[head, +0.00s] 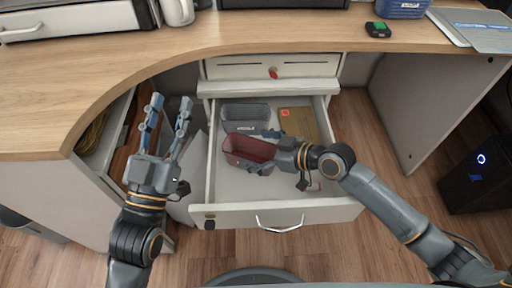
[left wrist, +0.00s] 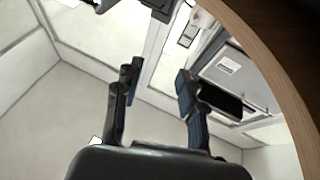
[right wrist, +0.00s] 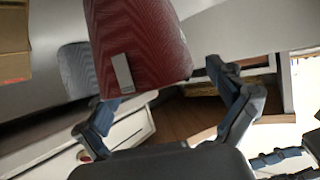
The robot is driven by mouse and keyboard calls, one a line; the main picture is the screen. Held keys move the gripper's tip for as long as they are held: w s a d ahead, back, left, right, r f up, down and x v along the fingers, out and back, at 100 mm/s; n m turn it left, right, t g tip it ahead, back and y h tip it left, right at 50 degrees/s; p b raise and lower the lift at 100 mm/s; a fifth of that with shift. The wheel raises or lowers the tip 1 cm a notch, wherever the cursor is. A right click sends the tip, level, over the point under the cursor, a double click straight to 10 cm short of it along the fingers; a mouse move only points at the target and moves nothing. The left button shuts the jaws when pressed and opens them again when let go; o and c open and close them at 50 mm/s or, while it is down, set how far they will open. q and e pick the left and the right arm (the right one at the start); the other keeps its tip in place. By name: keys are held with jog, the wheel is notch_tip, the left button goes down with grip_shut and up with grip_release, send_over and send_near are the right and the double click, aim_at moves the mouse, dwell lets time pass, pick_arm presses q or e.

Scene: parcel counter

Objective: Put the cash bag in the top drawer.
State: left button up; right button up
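A dark red, ribbed, pouch-like object (head: 244,150), which looks like the cash bag, lies in the open lower drawer (head: 240,213). In the right wrist view the bag (right wrist: 142,42) shows a grey label. My right gripper (head: 264,151) is open at the bag's right side, its fingertips apart near the bag's edge; contact is unclear. The top drawer (head: 240,71) above is shut, with a red piece on its front. My left gripper (head: 168,104) is open and empty, left of the drawers.
A grey ribbed container (head: 245,114) and a brown box (head: 299,122) lie at the back of the open drawer. The wooden counter (head: 290,33) overhangs above. A black computer case (head: 478,175) stands on the floor at right.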

jog(key=shift+r, duration=0.1)
pick_arm(q)
notch_tip(320, 180, down, 8)
jog(key=w+g+y+p, duration=0.1)
jog(key=g+y, duration=0.1)
jog(key=g, duration=0.2)
jog(key=shift+a+r+g+p, duration=0.15)
jog(key=shift+a+g+p, duration=0.15)
jog(key=shift+a+p, duration=0.1)
pick_arm(e)
jog(key=v, duration=0.7)
jog(key=shift+d, duration=0.2)
pick_arm(q)
jog(key=shift+w, duration=0.1)
pick_arm(e)
jog(key=shift+s+r, duration=0.1)
jog(key=shift+s, duration=0.05)
